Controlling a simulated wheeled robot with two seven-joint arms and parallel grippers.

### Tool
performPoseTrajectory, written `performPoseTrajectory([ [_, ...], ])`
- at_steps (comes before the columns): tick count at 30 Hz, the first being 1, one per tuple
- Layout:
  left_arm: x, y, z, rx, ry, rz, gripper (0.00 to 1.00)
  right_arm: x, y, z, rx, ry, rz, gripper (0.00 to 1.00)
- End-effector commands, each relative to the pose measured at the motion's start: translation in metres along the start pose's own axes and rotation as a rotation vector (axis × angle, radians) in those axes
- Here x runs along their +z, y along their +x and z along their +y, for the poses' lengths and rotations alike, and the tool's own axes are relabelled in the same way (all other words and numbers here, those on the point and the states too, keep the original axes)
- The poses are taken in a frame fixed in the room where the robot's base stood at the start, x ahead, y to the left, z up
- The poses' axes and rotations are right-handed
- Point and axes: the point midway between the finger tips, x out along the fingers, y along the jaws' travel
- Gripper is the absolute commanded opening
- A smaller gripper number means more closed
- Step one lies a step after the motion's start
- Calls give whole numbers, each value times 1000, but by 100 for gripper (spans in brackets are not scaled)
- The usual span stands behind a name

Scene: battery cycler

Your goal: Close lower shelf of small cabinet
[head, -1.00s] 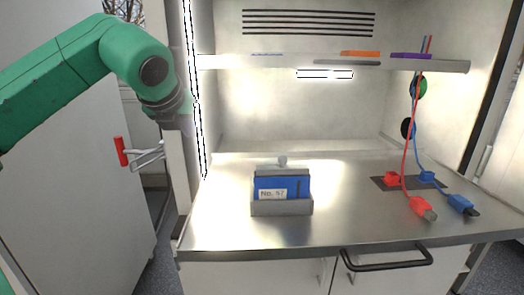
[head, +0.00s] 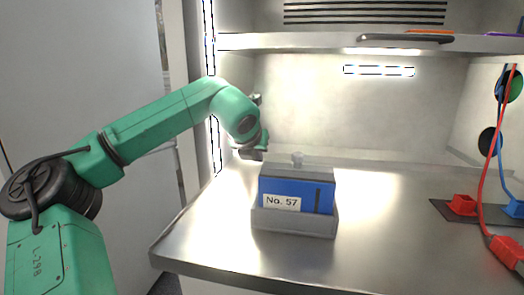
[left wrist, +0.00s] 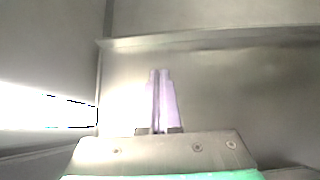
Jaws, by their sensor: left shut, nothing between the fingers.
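My left arm reaches in from the left over the bench, and my left gripper (head: 254,152) is low at its left side, behind and left of the blue battery box. In the left wrist view its two pale fingers (left wrist: 161,98) are shut together with nothing between them. They point toward a grey metal surface; I cannot tell whether they touch it. No small cabinet with a lower shelf can be made out now; only a thin strip of white front (head: 215,287) shows under the bench edge. My right gripper is not in view.
The blue box marked No. 57 (head: 296,194) sits in a grey holder (head: 294,222) on the metal bench (head: 390,240). A shelf (head: 300,42) spans the back above. Red (head: 463,205) and blue (head: 514,209) plugs with cables are at the right.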

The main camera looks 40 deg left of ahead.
Motion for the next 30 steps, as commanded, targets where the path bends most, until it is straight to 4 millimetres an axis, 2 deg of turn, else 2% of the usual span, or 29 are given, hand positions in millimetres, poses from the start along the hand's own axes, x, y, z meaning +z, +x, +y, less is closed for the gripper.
performPoseTrajectory([
  [3,6,22,1,3,0,4,0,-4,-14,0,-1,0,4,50],
  [9,25,43,1,2,0,3,0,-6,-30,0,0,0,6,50],
  [23,28,49,0,0,-1,-1,0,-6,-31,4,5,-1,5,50],
  [30,39,57,12,2,-3,1,0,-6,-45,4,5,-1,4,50],
])
